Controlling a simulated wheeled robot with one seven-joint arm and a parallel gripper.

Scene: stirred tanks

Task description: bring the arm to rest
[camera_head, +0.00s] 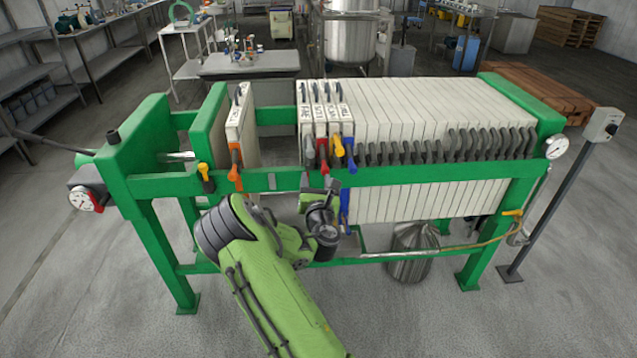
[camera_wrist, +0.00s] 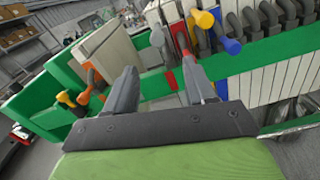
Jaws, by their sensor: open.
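My green arm reaches from the bottom of the head view up to the front of a green-framed filter press (camera_head: 390,174). My gripper (camera_head: 332,184) is just in front of the press's front rail, below the coloured handles. In the wrist view my gripper (camera_wrist: 158,76) shows two dark fingers spread apart with nothing between them. Behind the fingers are the green rail (camera_wrist: 268,55) and the plate handles. I cannot tell from these views whether a fingertip touches the rail or a handle.
One plate with an orange handle (camera_head: 235,165) stands apart at left. Red, yellow and blue handles (camera_head: 338,146) hang close by my gripper. A steel bucket (camera_head: 413,252) stands under the press. A post with a box (camera_head: 560,190) stands at right. Open floor lies in front.

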